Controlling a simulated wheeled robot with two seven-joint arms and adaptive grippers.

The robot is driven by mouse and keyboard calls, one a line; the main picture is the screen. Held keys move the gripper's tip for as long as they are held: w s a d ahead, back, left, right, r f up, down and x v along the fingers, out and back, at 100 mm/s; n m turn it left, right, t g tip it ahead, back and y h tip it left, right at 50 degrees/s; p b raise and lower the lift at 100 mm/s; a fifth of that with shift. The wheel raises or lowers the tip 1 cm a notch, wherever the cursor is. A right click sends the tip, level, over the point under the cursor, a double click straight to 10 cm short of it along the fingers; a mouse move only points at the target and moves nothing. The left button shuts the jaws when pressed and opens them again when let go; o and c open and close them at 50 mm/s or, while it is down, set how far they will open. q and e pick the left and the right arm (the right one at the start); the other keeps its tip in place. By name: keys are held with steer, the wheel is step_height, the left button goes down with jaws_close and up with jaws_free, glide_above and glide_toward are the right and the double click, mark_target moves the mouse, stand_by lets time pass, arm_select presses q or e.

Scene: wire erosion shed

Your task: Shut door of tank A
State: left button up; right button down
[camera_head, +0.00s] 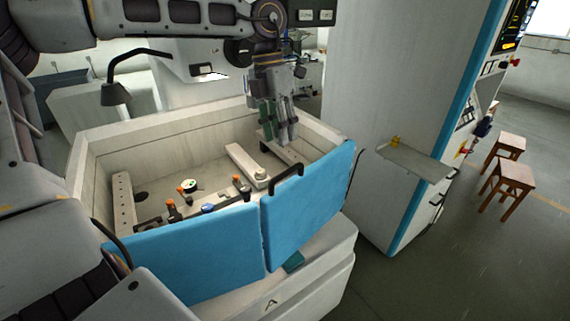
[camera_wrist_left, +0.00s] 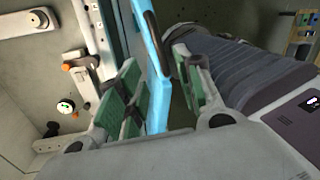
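The open-topped pale tank (camera_head: 100,160) has two blue front panels, a left one (camera_head: 190,255) and a right one (camera_head: 305,215). The right panel carries a black handle (camera_head: 287,181) near its top left. My left gripper (camera_head: 277,123) points down over the tank's back right part, apart from the handle. In the left wrist view its green-padded fingers (camera_wrist_left: 160,95) are spread, with a blue panel (camera_wrist_left: 160,65) seen edge-on between them. My right gripper is out of view.
Inside the tank are a pale bar (camera_head: 245,163) and several small orange-topped fixtures. A tall white cabinet with a blue stripe and a small shelf (camera_head: 415,162) stands to the right. Wooden stools (camera_head: 508,180) stand farther right. A black lamp (camera_head: 117,93) is at the back left.

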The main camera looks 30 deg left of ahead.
arm_select(q)
steer(key=shift+s+d+f+p, duration=0.1)
steer(key=shift+d+f+p, duration=0.15)
steer(key=shift+f, duration=1.25)
steer(key=shift+s+d+f+p, duration=0.1)
steer(key=shift+d+f+p, duration=0.2)
steer(key=shift+f, duration=1.25)
steer(key=shift+d+f+p, duration=0.1)
steer(key=shift+d+f, duration=0.25)
steer(key=shift+f, duration=1.15)
jaws_close()
